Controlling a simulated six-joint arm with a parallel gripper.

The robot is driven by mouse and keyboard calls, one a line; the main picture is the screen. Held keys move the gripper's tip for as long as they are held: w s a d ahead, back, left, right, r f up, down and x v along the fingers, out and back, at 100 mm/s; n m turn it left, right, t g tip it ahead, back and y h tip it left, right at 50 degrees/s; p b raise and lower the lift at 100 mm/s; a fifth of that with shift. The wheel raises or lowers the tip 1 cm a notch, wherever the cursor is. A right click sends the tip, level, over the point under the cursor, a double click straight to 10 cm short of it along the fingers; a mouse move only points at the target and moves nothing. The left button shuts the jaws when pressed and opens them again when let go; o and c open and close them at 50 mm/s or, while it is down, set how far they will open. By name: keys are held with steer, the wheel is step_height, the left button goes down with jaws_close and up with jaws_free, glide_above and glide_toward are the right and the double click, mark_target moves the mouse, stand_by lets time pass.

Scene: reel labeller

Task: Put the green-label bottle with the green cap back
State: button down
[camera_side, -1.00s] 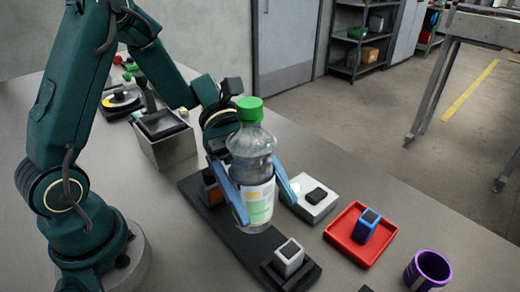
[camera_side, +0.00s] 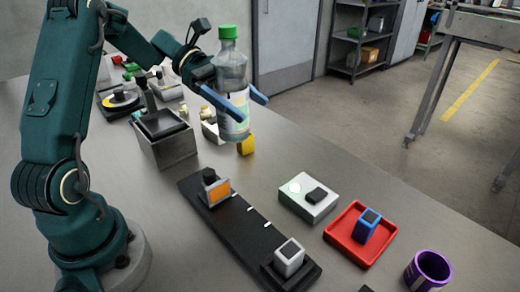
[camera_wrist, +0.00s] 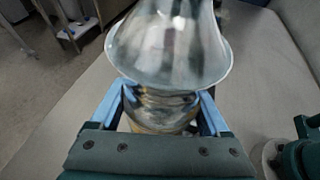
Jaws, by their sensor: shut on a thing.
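The clear bottle (camera_side: 231,72) has a green cap (camera_side: 228,32) and a pale label with some green and yellow low on its body. It is upright in the air in the side view, above the far part of the table. My gripper (camera_side: 243,105) has blue fingers and is shut around the bottle at its label. In the wrist view the bottle (camera_wrist: 170,50) fills the middle between my blue fingers (camera_wrist: 160,110); its cap is out of that view. The label is partly hidden by the fingers.
A black rail (camera_side: 228,227) with an orange-faced block (camera_side: 216,192) and a grey block (camera_side: 289,258) lies clear below. A white box (camera_side: 309,198), red tray (camera_side: 338,238) with blue block (camera_side: 366,226), purple cup (camera_side: 428,270) and grey bin (camera_side: 170,150) stand around. A yellow object (camera_side: 246,145) sits behind.

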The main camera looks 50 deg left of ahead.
steer(key=w+a+n+t+y, duration=0.2)
steer(key=w+a+n+t, duration=0.15)
steer(key=a, duration=0.25)
steer(key=shift+w+d+f, duration=0.8)
steer(key=shift+d+f, duration=0.85)
steer(key=shift+f, duration=0.35)
steer(key=shift+w+d+f, duration=0.85)
steer(key=shift+d+f, duration=0.75)
steer(key=shift+f, duration=0.35)
steer(key=shift+w+d+f, duration=0.8)
steer(key=shift+d+f, duration=0.85)
steer(key=shift+f, duration=0.35)
jaws_free()
steer(key=shift+f, duration=0.2)
steer(key=shift+r, duration=0.1)
steer(key=shift+s+a+r, duration=0.1)
steer(key=shift+a+r, duration=0.05)
steer(key=v, duration=1.1)
steer(key=shift+s+a, duration=0.25)
